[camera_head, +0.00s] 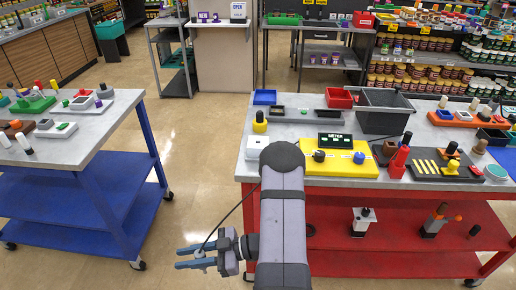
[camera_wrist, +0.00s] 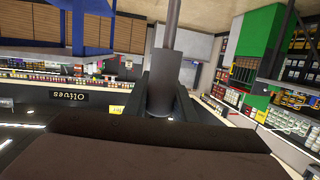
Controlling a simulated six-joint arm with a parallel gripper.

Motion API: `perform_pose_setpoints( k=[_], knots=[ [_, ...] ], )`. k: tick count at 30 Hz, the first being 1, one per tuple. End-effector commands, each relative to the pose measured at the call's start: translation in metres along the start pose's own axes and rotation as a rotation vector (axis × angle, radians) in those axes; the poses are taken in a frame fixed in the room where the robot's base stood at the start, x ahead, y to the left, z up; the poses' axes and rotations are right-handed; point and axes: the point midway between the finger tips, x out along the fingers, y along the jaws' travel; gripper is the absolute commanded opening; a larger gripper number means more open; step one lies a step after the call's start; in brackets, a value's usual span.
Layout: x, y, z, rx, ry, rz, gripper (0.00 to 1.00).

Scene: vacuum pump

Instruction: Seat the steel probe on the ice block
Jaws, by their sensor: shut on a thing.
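My gripper (camera_head: 196,257) hangs in the open aisle between the two benches, left of my arm. It is shut on the steel probe, a grey cylinder (camera_wrist: 162,80) with a thinner rod that stands between the dark fingers in the wrist view. In the head view only a small pale bit of the probe (camera_head: 203,263) shows between the fingers. A thin dark cable runs from the gripper up behind my arm. A pale whitish block (camera_head: 256,147) lies at the front left of the red bench; I cannot tell surely that it is the ice block.
A blue bench (camera_head: 125,225) stands left. The floor between them is clear.

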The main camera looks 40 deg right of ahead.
Motion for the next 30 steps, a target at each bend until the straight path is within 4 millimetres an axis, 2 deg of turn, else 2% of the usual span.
perform_pose_setpoints(
  k=[14,19,23,29,30],
  knots=[
    [0.000,0.001,-0.001,0.000,0.000,0.001,0.02],
    [-0.003,0.002,-0.008,0.001,0.000,0.005,0.02],
    [-0.008,0.004,-0.024,0.002,0.000,0.011,0.02],
    [-0.023,0.012,-0.067,0.004,0.000,0.029,0.02],
    [-0.027,0.018,-0.077,0.002,0.000,0.034,0.02]
  ],
)
